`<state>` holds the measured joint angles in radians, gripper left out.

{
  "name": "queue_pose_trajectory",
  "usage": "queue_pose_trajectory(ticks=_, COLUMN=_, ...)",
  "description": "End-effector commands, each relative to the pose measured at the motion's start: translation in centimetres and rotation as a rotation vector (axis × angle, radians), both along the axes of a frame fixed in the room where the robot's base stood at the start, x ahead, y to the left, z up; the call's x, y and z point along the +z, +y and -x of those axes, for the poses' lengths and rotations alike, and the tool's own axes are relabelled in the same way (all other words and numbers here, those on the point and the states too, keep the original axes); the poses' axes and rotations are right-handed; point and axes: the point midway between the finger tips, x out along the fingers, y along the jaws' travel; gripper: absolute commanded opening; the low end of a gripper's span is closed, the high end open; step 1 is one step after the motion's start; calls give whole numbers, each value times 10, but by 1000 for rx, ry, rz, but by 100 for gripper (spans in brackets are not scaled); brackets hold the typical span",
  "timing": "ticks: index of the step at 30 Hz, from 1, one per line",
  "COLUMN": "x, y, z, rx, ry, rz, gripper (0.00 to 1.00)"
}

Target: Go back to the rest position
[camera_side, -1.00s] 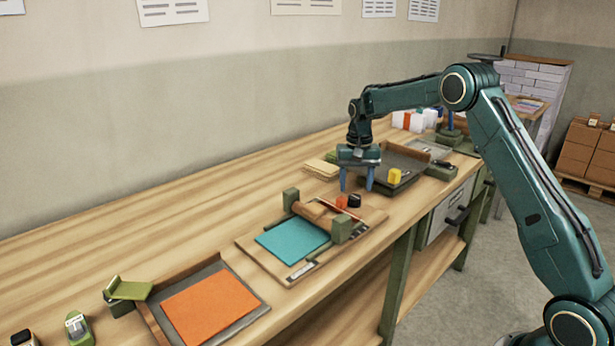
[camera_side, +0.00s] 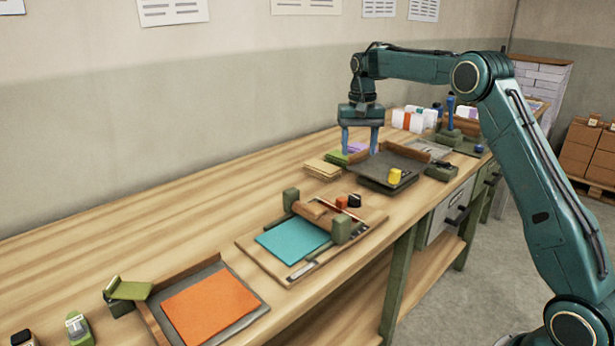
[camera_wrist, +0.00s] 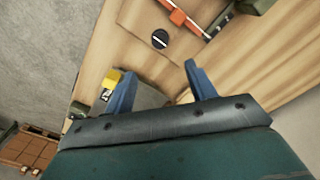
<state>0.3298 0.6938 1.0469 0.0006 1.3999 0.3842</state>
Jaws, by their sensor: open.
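My gripper (camera_side: 360,141) points down above the bench, near the left side of the dark grey tray (camera_side: 412,163). Its two blue fingers are apart with nothing between them. In the wrist view my gripper (camera_wrist: 157,88) also shows spread and empty.
A tray with an orange sheet (camera_side: 210,307) is at the near left. Coloured sheets (camera_side: 323,168) lie by the grey tray. The bench's back left is clear.

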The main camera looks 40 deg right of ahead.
Motion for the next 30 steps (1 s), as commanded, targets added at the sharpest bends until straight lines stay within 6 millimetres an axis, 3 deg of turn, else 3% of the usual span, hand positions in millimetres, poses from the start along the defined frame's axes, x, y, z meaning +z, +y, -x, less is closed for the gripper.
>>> queue_pose_trajectory(ticks=8, x=2, y=2, z=1, rx=4, ry=-3, rz=1, gripper=56)
queue_pose_trajectory(ticks=14, x=18, y=13, z=11, rx=35, ry=-25, rz=8, gripper=56)
queue_pose_trajectory(ticks=20, x=47, y=37, z=34, rx=97, ry=-65, rz=22, gripper=56)
queue_pose_trajectory(ticks=30, x=89, y=83, z=93, rx=225, ry=-148, rz=52, gripper=56)
